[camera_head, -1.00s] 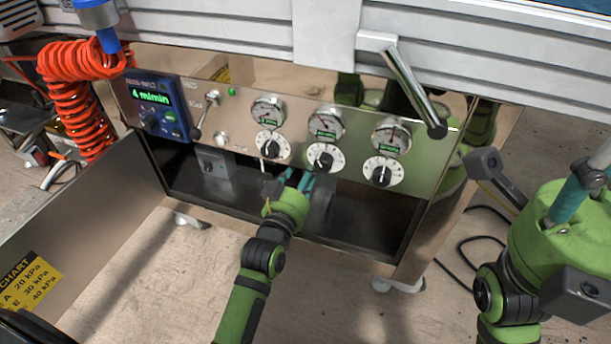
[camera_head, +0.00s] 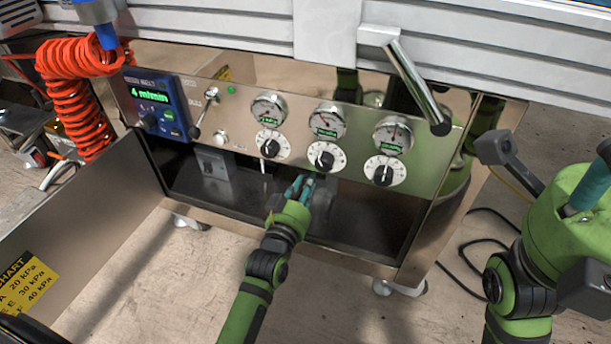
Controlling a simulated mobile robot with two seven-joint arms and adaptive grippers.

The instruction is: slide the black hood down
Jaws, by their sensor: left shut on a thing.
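My left gripper (camera_head: 303,186) reaches up from the bottom middle, its teal fingers close together just below the row of dials. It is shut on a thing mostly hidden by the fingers. A dark, rounded piece, which looks like the black hood (camera_head: 323,198), shows right beside the fingertips in front of the cabinet opening. I cannot make out its full shape or its lower end. My right gripper's green wrist and a teal finger (camera_head: 587,192) show at the right edge. Its fingertips are not clearly visible.
The steel panel carries several gauges, black knobs (camera_head: 321,155) and a blue display unit (camera_head: 159,105). The open flap (camera_head: 75,225) stands at left. A metal handle (camera_head: 415,85) sticks out upper right. An orange coiled hose (camera_head: 75,95) hangs at left. Black cable (camera_head: 480,240) lies on the floor.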

